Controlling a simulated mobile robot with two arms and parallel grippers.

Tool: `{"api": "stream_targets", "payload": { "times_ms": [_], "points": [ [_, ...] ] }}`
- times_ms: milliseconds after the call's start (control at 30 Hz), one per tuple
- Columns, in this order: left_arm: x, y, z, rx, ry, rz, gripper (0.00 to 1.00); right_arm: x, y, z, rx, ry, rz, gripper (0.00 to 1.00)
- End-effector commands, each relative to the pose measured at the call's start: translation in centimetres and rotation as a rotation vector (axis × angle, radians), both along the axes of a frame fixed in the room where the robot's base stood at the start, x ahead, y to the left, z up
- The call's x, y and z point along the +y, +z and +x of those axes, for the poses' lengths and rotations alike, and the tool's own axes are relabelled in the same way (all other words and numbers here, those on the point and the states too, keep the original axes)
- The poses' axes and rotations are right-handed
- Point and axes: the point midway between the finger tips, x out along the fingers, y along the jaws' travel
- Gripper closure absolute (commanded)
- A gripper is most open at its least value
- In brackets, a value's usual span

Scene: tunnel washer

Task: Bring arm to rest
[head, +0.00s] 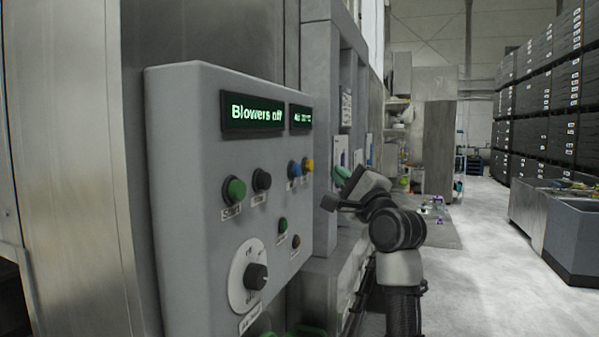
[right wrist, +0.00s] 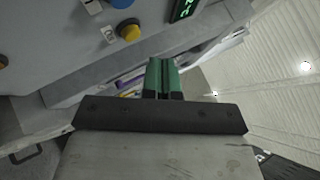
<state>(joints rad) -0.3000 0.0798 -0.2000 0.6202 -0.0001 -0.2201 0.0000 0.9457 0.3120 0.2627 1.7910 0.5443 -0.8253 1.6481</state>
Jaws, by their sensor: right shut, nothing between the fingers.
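My right gripper (head: 341,175) is raised at the right side of the grey control panel (head: 190,250), with its arm coming up from below. In the right wrist view its two green fingers (right wrist: 164,75) are together with nothing between them. The gripper appears apart from the panel; the yellow button (right wrist: 130,31) and blue button (right wrist: 122,3) are ahead and to the left of the fingers there. My left gripper is not in view.
The panel carries a "Blowers off" display (head: 255,112), a green start button (head: 234,190) and a rotary knob (head: 256,277). Green shapes (head: 305,331) at the bottom edge are cut off. Grey bins (head: 572,240) stand at the right. Open floor (head: 485,270) lies between.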

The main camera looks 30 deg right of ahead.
Motion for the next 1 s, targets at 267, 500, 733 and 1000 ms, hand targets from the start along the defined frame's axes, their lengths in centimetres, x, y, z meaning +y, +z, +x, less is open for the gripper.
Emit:
{"api": "stream_targets", "payload": {
  "times_ms": [267,500,733,1000],
  "points": [
    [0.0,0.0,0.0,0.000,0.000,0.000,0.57,0.0,-0.1,0.1,0.002,0.000,-0.001,1.00],
    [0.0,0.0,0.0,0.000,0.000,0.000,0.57,2.7,-7.9,1.3,0.174,-0.044,-0.205,1.00],
    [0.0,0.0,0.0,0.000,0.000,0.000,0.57,8.0,-24.4,-0.5,0.514,-0.047,-0.690,1.00],
    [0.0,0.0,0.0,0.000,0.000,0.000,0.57,13.3,-41.7,-10.3,0.834,0.158,-1.291,1.00]
  ]
}}
